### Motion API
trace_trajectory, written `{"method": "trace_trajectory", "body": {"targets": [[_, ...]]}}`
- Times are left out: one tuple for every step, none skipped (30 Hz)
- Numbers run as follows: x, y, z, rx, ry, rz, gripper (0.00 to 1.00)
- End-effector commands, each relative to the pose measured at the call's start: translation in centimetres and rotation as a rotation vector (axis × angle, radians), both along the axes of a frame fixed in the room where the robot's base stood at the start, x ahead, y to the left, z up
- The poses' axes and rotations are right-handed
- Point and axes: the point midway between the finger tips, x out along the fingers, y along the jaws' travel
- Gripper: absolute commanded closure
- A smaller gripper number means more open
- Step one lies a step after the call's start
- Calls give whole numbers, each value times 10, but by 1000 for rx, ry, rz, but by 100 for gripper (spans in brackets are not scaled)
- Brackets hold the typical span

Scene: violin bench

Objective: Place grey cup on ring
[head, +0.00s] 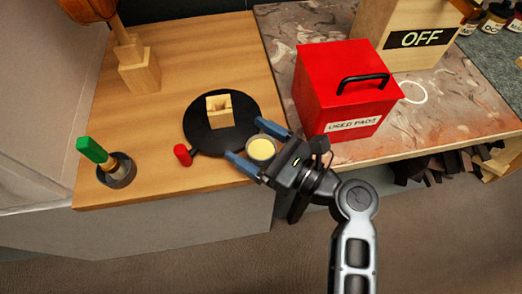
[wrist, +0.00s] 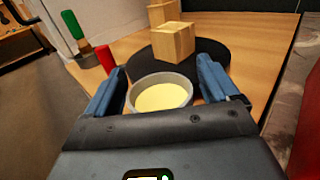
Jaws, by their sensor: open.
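The grey cup (head: 261,149), with pale yellow contents, is near the front edge of the wooden bench, at the lower right of the black round plate. My gripper (head: 246,140) is open, with one blue finger on each side of the cup. In the wrist view the cup (wrist: 160,93) sits between the two fingers, close to the palm; I cannot tell whether either finger touches it. Its base is hidden. The white ring (head: 402,92) lies flat on the marbled surface, right of the red box, which hides part of its left side.
The red box (head: 340,95) stands between my gripper and the ring. A green-handled tool (head: 92,150) stands in a dark holder. An OFF box (head: 400,35) stands behind the ring.

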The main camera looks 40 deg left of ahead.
Motion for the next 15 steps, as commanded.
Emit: {"method": "trace_trajectory", "body": {"targets": [[0,1,0,0,0,0,12],[0,1,0,0,0,0,12],[0,1,0,0,0,0,12],[0,1,0,0,0,0,12],[0,1,0,0,0,0,12],[0,1,0,0,0,0,12],[0,1,0,0,0,0,14],[0,1,0,0,0,0,17],[0,1,0,0,0,0,21],[0,1,0,0,0,0,24],[0,1,0,0,0,0,27],[0,1,0,0,0,0,31],[0,1,0,0,0,0,33],[0,1,0,0,0,0,36],[0,1,0,0,0,0,40]]}}
